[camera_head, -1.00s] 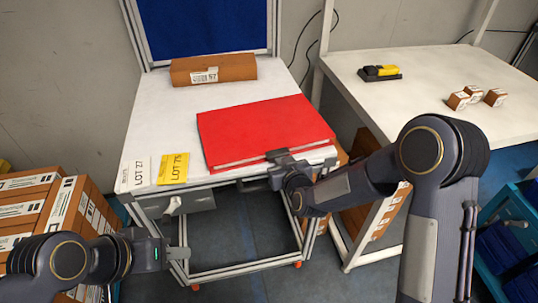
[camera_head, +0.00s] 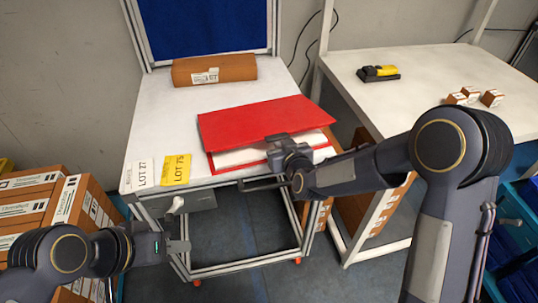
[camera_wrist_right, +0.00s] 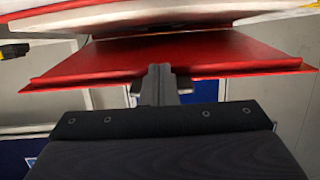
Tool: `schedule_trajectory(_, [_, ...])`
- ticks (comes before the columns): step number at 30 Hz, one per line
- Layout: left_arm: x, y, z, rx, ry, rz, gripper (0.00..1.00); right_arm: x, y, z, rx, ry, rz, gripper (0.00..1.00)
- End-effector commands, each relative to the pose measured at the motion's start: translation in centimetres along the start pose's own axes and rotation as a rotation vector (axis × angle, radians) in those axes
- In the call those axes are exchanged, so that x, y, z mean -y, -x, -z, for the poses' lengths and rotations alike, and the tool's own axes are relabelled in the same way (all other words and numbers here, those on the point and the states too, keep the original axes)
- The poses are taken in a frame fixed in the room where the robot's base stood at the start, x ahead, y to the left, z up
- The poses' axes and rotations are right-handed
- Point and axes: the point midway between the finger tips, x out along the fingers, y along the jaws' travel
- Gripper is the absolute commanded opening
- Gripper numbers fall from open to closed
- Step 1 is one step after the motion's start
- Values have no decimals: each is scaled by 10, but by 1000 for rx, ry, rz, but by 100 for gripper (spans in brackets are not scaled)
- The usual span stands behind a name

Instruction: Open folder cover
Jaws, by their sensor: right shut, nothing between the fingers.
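The red folder (camera_head: 245,121) lies on the white table. Its cover is partly lifted at the near edge, and white pages (camera_head: 245,157) show in the gap beneath it. My right gripper (camera_head: 277,139) is at the near edge of the raised cover, shut with nothing between its fingers. In the right wrist view, the shut fingers (camera_wrist_right: 158,80) reach to the edge of the red cover (camera_wrist_right: 150,56); whether they touch it is hard to tell. My left gripper (camera_head: 180,246) is low at the left, in front of the table and away from the folder; its finger gap is unclear.
A brown box (camera_head: 214,69) lies at the table's back. White LOT 27 (camera_head: 143,173) and yellow LOT 75 (camera_head: 176,169) labels lie at the front left. A yellow-black scanner (camera_head: 378,73) and small boxes (camera_head: 468,94) are on the right table (camera_head: 430,70). Cartons (camera_head: 60,205) stand at left.

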Motion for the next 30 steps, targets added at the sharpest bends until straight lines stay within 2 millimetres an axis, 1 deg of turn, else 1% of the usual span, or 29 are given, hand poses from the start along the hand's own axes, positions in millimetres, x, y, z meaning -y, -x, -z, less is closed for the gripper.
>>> schedule_trajectory(5, [0, 0, 0, 0, 0, 0, 36, 0, 0, 0, -1, 0, 0, 0])
schedule_trajectory(8, [-1, 2, 1, 0, 0, 0, 36, 0, 0, 5, -2, 0, 0, 0])
schedule_trajectory(24, [-10, 23, 12, 0, 0, 0, 36, 0, 0, 54, -2, 0, 0, 0])
schedule_trajectory(30, [-13, 28, 14, 0, 0, 0, 36, 0, 0, 67, -2, 1, 1, 0])
